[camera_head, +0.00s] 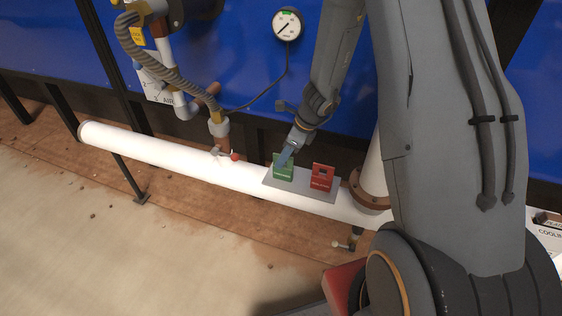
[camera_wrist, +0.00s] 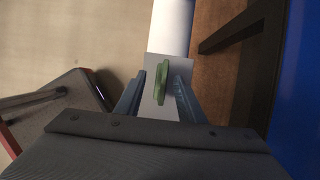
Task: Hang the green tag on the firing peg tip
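The green tag (camera_head: 284,171) stands upright on a grey plate (camera_head: 303,188) on the white pipe. In the wrist view the green tag (camera_wrist: 161,82) is seen from above, edge on. My gripper (camera_head: 286,158) is down at the green tag, and its blue fingers (camera_wrist: 160,92) are open on either side of it. A gap shows between each finger and the tag. The firing peg tip cannot be made out for certain in either view.
A red tag (camera_head: 322,178) stands on the same plate, right of the green one. A small red-ended fitting (camera_head: 235,157) sits on the white pipe (camera_head: 165,155) to the left. A ribbed hose (camera_head: 150,65) and a gauge (camera_head: 287,25) are at the blue panel behind.

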